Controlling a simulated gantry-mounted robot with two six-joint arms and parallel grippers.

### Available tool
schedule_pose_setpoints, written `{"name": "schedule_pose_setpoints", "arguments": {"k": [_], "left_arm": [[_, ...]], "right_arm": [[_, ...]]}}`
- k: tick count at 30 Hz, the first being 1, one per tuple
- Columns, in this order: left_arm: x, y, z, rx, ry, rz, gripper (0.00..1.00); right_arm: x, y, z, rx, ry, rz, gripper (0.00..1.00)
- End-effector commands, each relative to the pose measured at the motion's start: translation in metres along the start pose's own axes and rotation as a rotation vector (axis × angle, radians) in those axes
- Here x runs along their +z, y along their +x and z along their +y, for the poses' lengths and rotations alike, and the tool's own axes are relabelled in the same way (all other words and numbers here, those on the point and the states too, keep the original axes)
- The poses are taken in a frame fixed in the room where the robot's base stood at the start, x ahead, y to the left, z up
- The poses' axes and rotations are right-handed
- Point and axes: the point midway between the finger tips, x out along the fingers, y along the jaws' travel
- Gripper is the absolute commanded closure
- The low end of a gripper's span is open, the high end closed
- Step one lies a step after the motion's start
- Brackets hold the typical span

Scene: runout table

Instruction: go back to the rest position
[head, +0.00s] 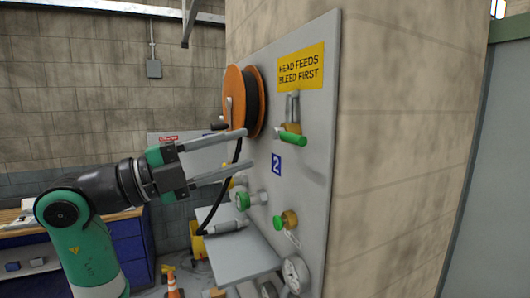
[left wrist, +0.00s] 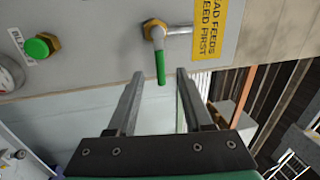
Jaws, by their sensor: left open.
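My left gripper (head: 218,157) is open and empty in the head view, its two long grey fingers pointing right toward the grey panel (head: 318,170). In the left wrist view the two fingers (left wrist: 158,100) stand apart with nothing between them. Beyond their tips is a green-handled valve (left wrist: 160,62) on the panel; in the head view this valve (head: 291,138) sits below the yellow sign, right of the upper fingertip. The fingers look clear of the valve, though the exact gap is hard to tell. My right gripper is in neither view.
An orange hose reel (head: 234,100) with a black hose hangs on the panel near the fingers. A lower green valve (head: 286,220), gauges (head: 295,272) and a grey shelf (head: 236,258) lie below. A blue workbench (head: 128,240) and traffic cone (head: 173,284) stand behind.

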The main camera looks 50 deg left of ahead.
Motion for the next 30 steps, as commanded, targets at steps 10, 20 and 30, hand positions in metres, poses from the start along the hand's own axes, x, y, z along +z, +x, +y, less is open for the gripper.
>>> {"name": "schedule_pose_setpoints", "arguments": {"k": [10, 20, 30], "left_arm": [[-0.001, -0.017, 0.000, 0.001, 0.000, 0.001, 0.49], [0.000, -0.017, 0.000, 0.001, 0.000, 0.001, 0.49], [-0.100, 0.040, 0.022, 0.043, -0.103, 0.274, 0.49]], "right_arm": [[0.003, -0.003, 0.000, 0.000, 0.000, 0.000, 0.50], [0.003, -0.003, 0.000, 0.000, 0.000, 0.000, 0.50], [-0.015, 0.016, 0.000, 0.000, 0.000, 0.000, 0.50]]}}
